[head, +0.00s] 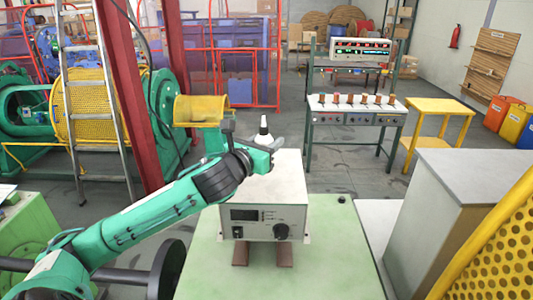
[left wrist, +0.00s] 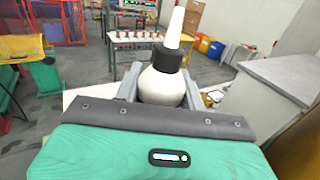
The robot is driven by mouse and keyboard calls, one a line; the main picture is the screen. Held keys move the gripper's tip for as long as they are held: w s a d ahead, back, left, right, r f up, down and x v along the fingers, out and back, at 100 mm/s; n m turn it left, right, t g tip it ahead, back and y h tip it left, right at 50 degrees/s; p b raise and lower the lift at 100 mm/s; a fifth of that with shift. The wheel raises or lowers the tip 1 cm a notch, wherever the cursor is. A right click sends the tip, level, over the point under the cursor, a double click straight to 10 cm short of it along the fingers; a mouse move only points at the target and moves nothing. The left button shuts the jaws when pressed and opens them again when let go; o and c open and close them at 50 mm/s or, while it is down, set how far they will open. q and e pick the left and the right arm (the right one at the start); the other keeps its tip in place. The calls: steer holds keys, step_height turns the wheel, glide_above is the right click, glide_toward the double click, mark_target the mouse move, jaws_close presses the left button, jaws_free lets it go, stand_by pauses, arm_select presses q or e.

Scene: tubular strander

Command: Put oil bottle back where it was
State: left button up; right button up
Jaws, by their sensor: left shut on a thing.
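The oil bottle (left wrist: 162,86) is white with a black collar and a white pointed nozzle. It stands roughly upright between the fingers of my left gripper (left wrist: 160,92), which is shut on it. In the head view the bottle (head: 263,131) shows its nozzle and collar above the left gripper (head: 268,146); its lower part is hidden. The gripper is over the far part of the grey control box (head: 262,204), which sits on a green-topped table (head: 335,255). I cannot tell the height above the box. My right gripper is not in view.
A grey cabinet (head: 450,180) stands at the right, beside a yellow perforated guard (head: 500,250). A ladder (head: 90,110) and red posts (head: 128,100) stand at the left. A bench (head: 355,112) with several spools and a yellow table (head: 440,106) are farther back. Open floor lies between.

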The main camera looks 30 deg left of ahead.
arm_select(q)
steer(key=shift+f, duration=0.45)
steer(key=shift+f+p, duration=0.35)
steer(key=shift+f, duration=1.1)
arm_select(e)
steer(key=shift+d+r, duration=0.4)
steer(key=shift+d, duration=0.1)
arm_select(q)
steer(key=shift+f, duration=0.15)
steer(key=o, duration=1.1)
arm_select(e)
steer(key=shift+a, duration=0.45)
